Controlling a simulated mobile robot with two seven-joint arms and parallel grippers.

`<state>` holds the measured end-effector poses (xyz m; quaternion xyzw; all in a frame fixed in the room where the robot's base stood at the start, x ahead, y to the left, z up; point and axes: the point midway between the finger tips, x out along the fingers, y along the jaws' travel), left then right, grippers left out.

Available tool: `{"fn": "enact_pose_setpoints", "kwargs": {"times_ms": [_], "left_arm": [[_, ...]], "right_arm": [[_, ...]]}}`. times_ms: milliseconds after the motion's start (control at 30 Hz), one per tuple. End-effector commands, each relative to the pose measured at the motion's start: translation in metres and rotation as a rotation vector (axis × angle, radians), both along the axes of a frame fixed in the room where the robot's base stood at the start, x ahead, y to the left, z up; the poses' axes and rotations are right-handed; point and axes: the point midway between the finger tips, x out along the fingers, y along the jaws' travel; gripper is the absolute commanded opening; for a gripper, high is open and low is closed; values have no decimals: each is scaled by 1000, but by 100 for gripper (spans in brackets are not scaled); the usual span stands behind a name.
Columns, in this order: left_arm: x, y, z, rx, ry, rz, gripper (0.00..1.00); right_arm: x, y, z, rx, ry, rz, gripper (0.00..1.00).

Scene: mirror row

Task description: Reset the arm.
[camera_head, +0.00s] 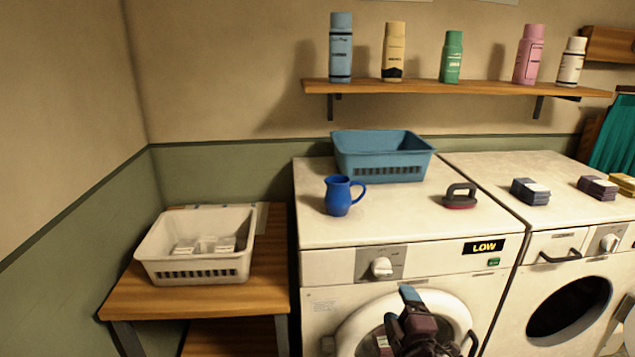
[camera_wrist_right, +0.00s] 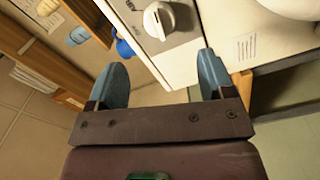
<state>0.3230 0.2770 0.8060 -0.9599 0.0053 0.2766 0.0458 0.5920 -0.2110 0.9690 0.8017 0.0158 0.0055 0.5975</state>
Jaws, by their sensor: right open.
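My right gripper (camera_head: 400,308) is in front of the left washing machine (camera_head: 330,229), near its round door. Its two blue-grey fingers are apart, with nothing between them. In the right wrist view the open fingers of this gripper (camera_wrist_right: 162,78) point toward the machine's front panel, with the white dial (camera_wrist_right: 159,20) beyond them. My left gripper does not show in either view.
A blue jug (camera_head: 339,195), a blue basket (camera_head: 380,157) and a dark-handled brush (camera_head: 460,197) stand on the left machine. A white basket (camera_head: 165,262) sits on the wooden table (camera_head: 240,297) at left. Several bottles line the wall shelf (camera_head: 440,87).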

Motion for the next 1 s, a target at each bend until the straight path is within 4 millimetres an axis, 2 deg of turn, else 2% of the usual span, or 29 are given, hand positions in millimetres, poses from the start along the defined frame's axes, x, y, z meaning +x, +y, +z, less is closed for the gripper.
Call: {"fn": "enact_pose_setpoints", "kwargs": {"times_ms": [167,233,467,567,767,900,1000], "left_arm": [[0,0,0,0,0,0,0],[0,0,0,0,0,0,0],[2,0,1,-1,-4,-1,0],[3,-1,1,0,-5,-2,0],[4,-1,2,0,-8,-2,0],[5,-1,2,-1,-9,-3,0],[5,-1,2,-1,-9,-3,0]], "right_arm": [[-2,1,8,284,21,6,75],[-9,0,6,407,42,4,75],[-56,-16,-32,786,163,-48,75],[-84,-23,-53,918,221,-88,75],[-160,-42,-103,1126,349,-206,75],[-213,-54,-131,1157,418,-286,75],[-241,-60,-147,1152,454,-333,75]]}}
